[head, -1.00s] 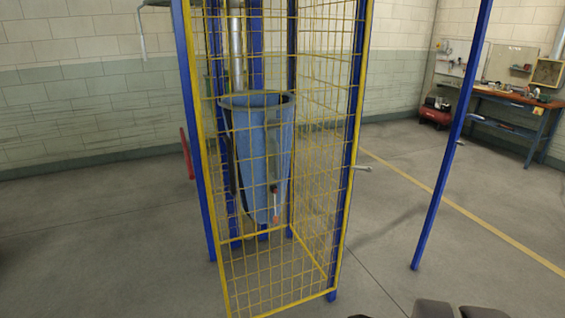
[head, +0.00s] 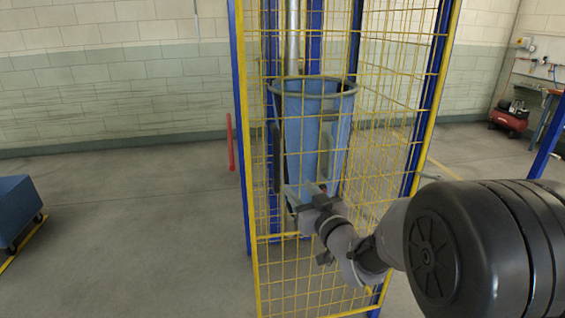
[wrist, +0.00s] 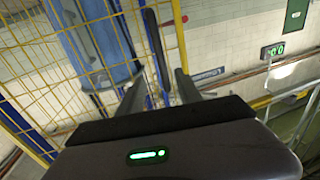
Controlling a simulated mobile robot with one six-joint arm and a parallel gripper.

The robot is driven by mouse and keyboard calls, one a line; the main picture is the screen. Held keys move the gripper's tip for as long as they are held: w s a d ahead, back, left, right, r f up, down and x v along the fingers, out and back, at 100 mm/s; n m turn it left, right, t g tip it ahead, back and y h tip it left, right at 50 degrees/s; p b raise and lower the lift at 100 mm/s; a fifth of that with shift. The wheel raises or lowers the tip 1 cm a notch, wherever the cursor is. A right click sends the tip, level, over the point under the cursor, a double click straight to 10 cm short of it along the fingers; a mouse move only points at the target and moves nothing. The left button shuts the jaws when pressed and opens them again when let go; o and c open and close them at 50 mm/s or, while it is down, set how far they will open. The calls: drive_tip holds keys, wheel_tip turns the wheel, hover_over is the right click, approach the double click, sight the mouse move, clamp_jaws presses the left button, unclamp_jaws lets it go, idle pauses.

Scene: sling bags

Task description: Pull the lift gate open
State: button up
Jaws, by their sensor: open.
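The lift gate (head: 247,150) is a yellow-framed wire mesh panel on the front of a blue-posted cage. It looks closed. A dark upright handle (head: 277,158) is near the gate's left edge. My gripper (head: 293,198) is in front of the mesh, just below and right of the handle in the head view. In the wrist view my gripper (wrist: 159,80) is open, and the dark handle (wrist: 157,50) shows between and beyond its two fingers. I cannot tell whether they touch it. The gate's yellow edge (wrist: 180,40) runs right of the handle there.
A blue tapered bin (head: 310,115) stands inside the cage behind the mesh. A blue cart (head: 16,208) is at the far left, and a red post (head: 229,142) stands behind the cage. A red compressor (head: 508,120) is at the back right. The floor left of the cage is clear.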

sight(278, 165)
drive_tip(key=b+x, duration=0.2)
drive_tip(key=x, duration=1.3)
drive_tip(key=shift+w+a, duration=0.3)
clamp_jaws()
idle(0.4)
